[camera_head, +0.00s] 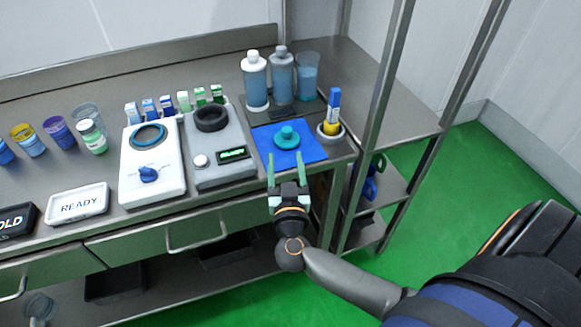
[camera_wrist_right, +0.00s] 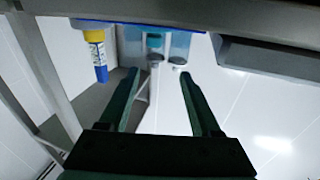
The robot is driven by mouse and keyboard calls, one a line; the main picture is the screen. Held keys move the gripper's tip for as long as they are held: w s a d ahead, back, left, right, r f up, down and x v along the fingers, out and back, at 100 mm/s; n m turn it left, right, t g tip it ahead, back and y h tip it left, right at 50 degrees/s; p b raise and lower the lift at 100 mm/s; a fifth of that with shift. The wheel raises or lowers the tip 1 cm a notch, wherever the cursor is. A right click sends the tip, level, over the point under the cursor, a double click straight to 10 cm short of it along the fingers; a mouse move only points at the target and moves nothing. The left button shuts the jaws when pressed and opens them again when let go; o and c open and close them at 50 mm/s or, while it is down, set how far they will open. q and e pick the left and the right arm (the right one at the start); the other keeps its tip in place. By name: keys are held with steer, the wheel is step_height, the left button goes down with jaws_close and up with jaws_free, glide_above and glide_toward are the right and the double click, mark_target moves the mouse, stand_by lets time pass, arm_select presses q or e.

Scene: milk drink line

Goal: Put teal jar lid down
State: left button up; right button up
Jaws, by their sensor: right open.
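The teal jar lid (camera_head: 287,138), a disc with a round knob, lies knob up on the blue mat (camera_head: 311,151) near the right end of the counter. My right gripper (camera_head: 286,157) is open and empty. Its two green fingers point at the lid from the counter's front side, with the tips close to the mat's front edge. The fingers look apart from the lid. My left gripper is not in view.
A blue-and-yellow marker stands in a round holder (camera_head: 331,133) right of the mat. Several bottles (camera_head: 256,82) stand behind it. A grey scale (camera_head: 220,150) and a white dial device (camera_head: 150,165) are to the left. A shelf post (camera_head: 385,75) rises at right.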

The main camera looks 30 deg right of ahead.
steer(key=s+a+f+n+t+y, duration=0.1)
steer(key=s+a+f+n+y, duration=0.25)
steer(key=a+y, duration=0.25)
steer(key=s+a+f+n+t+y, duration=0.1)
steer(key=s+a+f+n+y, duration=0.1)
steer(key=a+n+y, duration=0.3)
steer(key=s+f+g, duration=0.9)
steer(key=s+f, duration=0.4)
steer(key=f, duration=0.2)
steer(key=shift+d+f, duration=0.35)
steer(key=shift+f, duration=0.05)
